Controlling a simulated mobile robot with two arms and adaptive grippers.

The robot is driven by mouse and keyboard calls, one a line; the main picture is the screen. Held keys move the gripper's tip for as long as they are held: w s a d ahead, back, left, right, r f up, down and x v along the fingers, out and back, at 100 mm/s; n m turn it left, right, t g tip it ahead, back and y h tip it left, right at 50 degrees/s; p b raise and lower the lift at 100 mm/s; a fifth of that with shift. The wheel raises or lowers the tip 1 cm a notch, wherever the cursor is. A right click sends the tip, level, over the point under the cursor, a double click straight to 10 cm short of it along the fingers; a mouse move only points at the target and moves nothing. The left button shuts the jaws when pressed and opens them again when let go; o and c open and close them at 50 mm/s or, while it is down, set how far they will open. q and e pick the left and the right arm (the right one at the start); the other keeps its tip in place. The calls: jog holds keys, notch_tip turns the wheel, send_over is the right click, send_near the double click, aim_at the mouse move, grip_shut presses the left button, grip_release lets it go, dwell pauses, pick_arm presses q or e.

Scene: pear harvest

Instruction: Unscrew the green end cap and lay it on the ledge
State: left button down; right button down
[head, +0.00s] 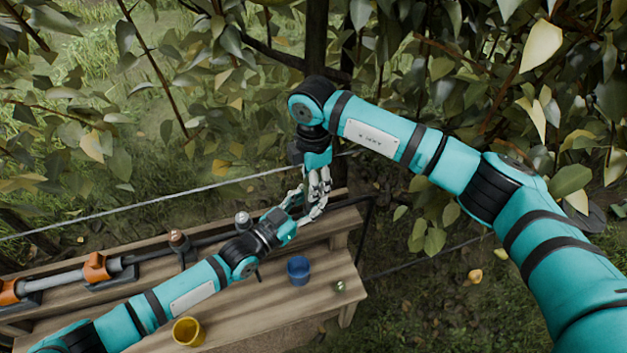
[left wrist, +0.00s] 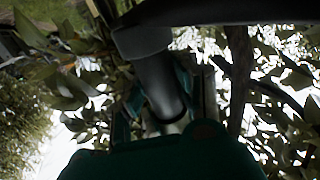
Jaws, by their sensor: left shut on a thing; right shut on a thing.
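My right gripper (head: 316,207) points down above the right end of the wooden ledge (head: 262,308). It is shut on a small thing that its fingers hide. My left gripper (head: 294,203) reaches in from the lower left, its fingers close beside the right ones. It is shut on a dark tube (left wrist: 158,75), which shows between its fingers in the left wrist view and has a pale end. I cannot make out the green end cap for certain. A small greenish round thing (head: 340,286) lies on the ledge's right part.
A blue cup (head: 298,268) and a yellow cup (head: 188,331) stand on the ledge. A pole in orange clamps (head: 96,267) runs along its back left. A wire (head: 150,205) crosses behind. Leaves and branches crowd the back. Bare wood lies between the cups.

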pick_arm(q)
jog(key=shift+s+f, duration=0.1)
jog(key=shift+f, duration=0.15)
pick_arm(e)
jog(key=n, duration=0.5)
jog(key=shift+w+r, duration=0.1)
jog(key=shift+w, duration=0.05)
jog(key=n, duration=2)
jog(key=shift+n, duration=0.4)
pick_arm(q)
jog(key=shift+a, duration=0.1)
pick_arm(e)
jog(key=n, duration=0.4)
jog(key=shift+n, duration=0.3)
jog(key=n, duration=0.6)
jog(key=shift+n, duration=0.4)
jog(key=n, duration=0.4)
jog(key=shift+r+n, duration=0.1)
jog(key=shift+n, duration=0.2)
jog(key=n, duration=0.6)
jog(key=shift+d, duration=0.1)
